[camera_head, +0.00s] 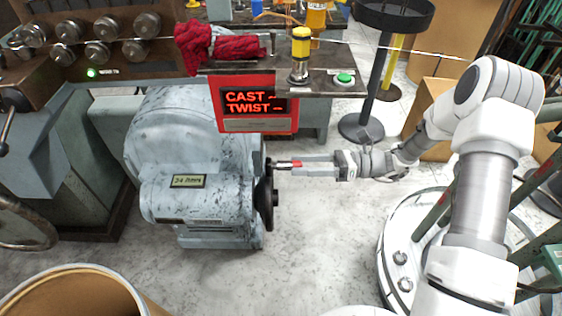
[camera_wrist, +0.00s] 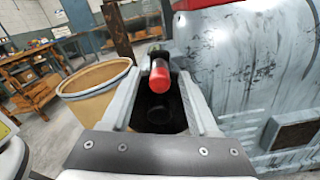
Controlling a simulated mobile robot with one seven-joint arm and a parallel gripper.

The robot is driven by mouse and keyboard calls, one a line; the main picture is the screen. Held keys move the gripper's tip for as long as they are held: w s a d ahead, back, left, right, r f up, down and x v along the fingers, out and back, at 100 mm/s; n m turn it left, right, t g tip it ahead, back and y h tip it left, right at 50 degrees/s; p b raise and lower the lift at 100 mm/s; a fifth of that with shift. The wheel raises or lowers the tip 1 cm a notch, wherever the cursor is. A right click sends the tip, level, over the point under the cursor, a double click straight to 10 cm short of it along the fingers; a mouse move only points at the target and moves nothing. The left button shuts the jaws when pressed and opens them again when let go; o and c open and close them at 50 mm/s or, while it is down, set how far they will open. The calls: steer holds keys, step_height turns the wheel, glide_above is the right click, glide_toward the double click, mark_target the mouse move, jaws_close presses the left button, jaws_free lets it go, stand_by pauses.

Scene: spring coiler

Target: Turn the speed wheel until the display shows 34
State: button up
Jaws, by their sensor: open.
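The speed wheel (camera_head: 265,200) is a dark disc seen nearly edge-on at the right side of the grey motor housing. Its crank handle (camera_head: 283,163) sticks out to the right near the wheel's upper part and has a red end. My gripper (camera_head: 298,165) is open, its fingers on either side of the handle's end. In the wrist view the red handle end (camera_wrist: 158,76) lies between the fingers, with visible gaps. A small pale display (camera_head: 188,181) on the housing appears to read 24 followed by small, unclear characters.
A red-lit sign (camera_head: 260,123) reading CAST and TWIST hangs above the wheel. A shelf with a green button (camera_head: 344,78) is above my gripper. A cardboard drum (camera_head: 75,290) stands at front left. The floor (camera_head: 320,235) below my gripper is clear.

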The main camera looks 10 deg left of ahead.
steer(key=p+v, duration=0.1)
steer(key=v, duration=0.9)
steer(key=shift+d, duration=0.2)
steer(key=shift+w, duration=0.1)
steer(key=s+d+r+n+t+h, duration=0.5)
steer(key=s+r+n+h, duration=0.4)
steer(key=s+r, duration=0.15)
steer(key=s+d+r+n+t+h, duration=0.45)
steer(key=s+r+n+h, duration=0.5)
steer(key=r, duration=0.25)
step_height(320, 180, up, 14)
steer(key=p, duration=1.4)
steer(key=shift+s+d+y, duration=0.25)
steer(key=shift+d+y, duration=0.05)
steer(key=shift+y, duration=0.15)
steer(key=shift+c, duration=0.2)
